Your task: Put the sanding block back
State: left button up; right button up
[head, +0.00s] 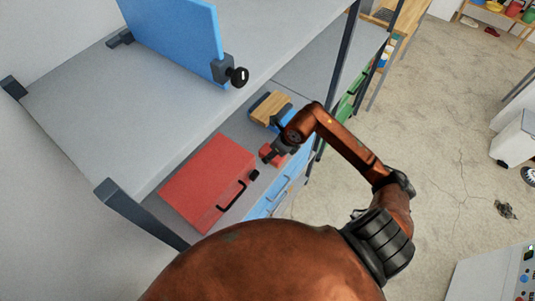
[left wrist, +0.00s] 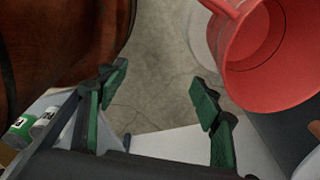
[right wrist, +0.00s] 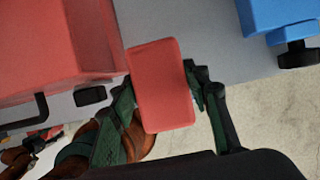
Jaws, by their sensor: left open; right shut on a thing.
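The sanding block appears to be the small red block (right wrist: 160,86) between the green-padded fingers of my right gripper (right wrist: 158,100) in the right wrist view. It also shows in the head view (head: 271,155), partly hidden by the gripper, just right of a red case at the front of the lower shelf. My right gripper (head: 274,150) is shut on it. In the left wrist view my left gripper (left wrist: 160,90) is open with nothing between its fingers. The left gripper does not show in the head view.
A red case (head: 207,175) with a black handle lies on the lower grey shelf (head: 238,122). A wood-and-blue tool (head: 270,107) sits behind the right gripper. Blue drawers (head: 270,200) are below. The upper shelf (head: 110,110) overhangs. A red container (left wrist: 268,55) is near my left gripper.

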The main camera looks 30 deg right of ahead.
aim_at(268, 151)
jog(key=w+f, duration=0.2)
jog(key=f, duration=0.1)
jog(key=w+f, duration=0.2)
jog(key=shift+d, duration=0.35)
jog(key=shift+w+f, duration=0.15)
jog(key=shift+w, duration=0.05)
jog(key=f, duration=0.1)
jog(key=f+p, duration=0.1)
jog(key=f, duration=0.1)
jog(key=shift+w, duration=0.2)
jog(key=shift+f, duration=0.25)
pick_arm(q)
jog(key=shift+w+r, duration=0.15)
jog(key=shift+r, duration=0.65)
pick_arm(e)
jog(key=shift+d+f, duration=0.1)
pick_arm(q)
jog(key=shift+f, duration=0.1)
pick_arm(e)
jog(key=shift+f, duration=0.15)
jog(key=o, duration=1.1)
jog(key=shift+r, duration=0.2)
pick_arm(q)
jog(key=shift+f+b, duration=0.6)
jog(key=shift+f, duration=0.05)
pick_arm(e)
jog(key=v, duration=1.2)
